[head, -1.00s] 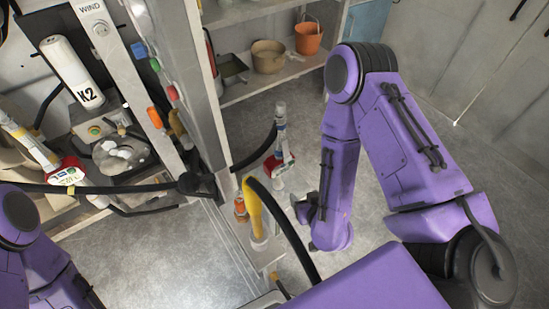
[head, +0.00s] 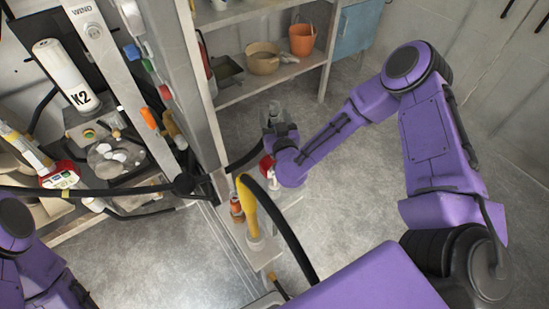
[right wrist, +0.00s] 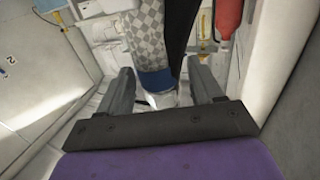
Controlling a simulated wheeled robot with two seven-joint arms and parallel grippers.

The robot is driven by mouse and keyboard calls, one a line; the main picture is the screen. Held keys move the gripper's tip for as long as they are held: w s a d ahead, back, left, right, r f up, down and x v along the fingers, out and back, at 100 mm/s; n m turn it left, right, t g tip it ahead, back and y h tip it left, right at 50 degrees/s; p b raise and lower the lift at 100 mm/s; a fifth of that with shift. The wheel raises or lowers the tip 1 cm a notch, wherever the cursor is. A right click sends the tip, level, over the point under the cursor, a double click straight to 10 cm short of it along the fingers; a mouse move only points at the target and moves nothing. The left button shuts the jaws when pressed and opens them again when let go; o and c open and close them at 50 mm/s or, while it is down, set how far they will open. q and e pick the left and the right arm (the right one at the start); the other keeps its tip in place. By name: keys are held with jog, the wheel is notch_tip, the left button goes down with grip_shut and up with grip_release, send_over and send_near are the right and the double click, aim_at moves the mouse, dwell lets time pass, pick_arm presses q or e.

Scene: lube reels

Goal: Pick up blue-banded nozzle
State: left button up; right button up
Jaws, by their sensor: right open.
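The blue-banded nozzle (right wrist: 155,78) shows in the right wrist view, with a grey checkered body above its blue band and a pale lower end. It stands between the two fingers of my right gripper (right wrist: 160,68), with a gap on each side. The fingers are open. In the head view my right gripper (head: 279,132) is at the upright grey-and-red tool (head: 267,166) on the small bench and hides much of it. The blue band cannot be made out there. Only part of my left arm shows at the lower left; its gripper is out of view.
A yellow-handled nozzle (head: 249,210) and a small orange-topped bottle (head: 236,208) stand nearby on the bench (head: 262,258). A black hose (head: 290,235) arcs close by. A grey post (head: 188,90) rises to the left. Shelves with an orange bucket (head: 302,40) are behind.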

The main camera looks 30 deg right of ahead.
grip_shut()
dwell(1.4)
